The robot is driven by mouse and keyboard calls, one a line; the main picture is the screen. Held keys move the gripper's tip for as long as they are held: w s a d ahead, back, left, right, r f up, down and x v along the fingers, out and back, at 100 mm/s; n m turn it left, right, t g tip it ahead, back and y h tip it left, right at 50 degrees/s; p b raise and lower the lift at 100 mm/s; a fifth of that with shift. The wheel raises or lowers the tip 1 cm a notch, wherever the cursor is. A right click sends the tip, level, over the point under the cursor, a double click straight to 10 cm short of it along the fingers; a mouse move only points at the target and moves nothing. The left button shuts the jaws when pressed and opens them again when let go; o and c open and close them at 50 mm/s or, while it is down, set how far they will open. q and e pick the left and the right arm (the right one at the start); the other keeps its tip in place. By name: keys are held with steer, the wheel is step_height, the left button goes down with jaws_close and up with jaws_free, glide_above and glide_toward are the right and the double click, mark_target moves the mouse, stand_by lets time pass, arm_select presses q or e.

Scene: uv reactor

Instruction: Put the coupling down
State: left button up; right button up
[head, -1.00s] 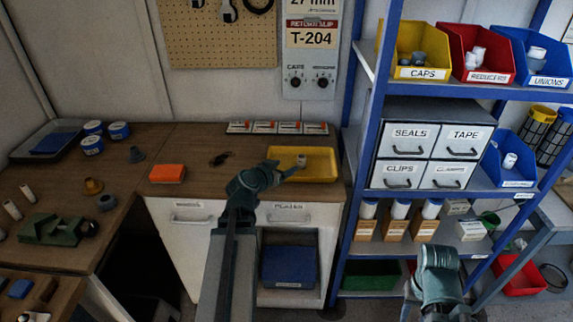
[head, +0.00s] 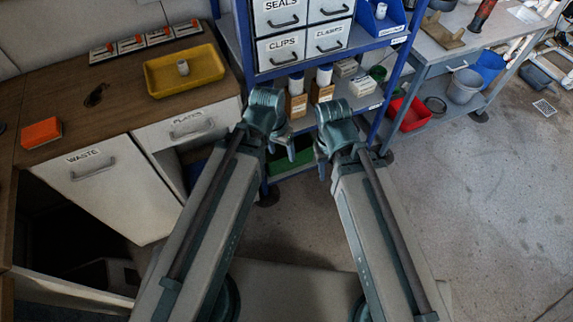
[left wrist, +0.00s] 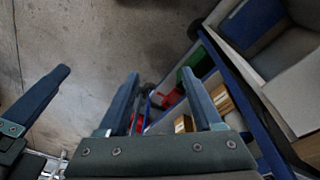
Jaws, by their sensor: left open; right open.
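A small pale coupling (head: 183,67) stands upright in the yellow tray (head: 212,80) on the wooden worktop, in the head view. Nothing touches it except the tray. My left gripper (head: 282,142) is open and empty, to the right of the tray and in front of the blue shelf rack. Its two fingers also show apart with nothing between them in the left wrist view (left wrist: 160,105). My right gripper (head: 322,165) is open close beside it on the right, with no object seen in it.
The blue shelf rack (head: 232,45) stands just beyond both grippers, with drawers, bottles and boxes. An orange block (head: 41,132) lies on the worktop. The waste door (head: 95,180) juts out below it.

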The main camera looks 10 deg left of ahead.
arm_select(q)
steer(key=s+y, duration=0.1)
steer(key=s+d+g, duration=0.1)
steer(key=s, duration=0.1)
steer(key=s+d+y, duration=0.1)
steer(key=s, duration=0.1)
steer(key=shift+d+g+y, duration=0.1)
steer(key=shift+g+y, duration=0.2)
steer(key=shift+r+p, duration=0.85)
steer(key=shift+p, duration=0.05)
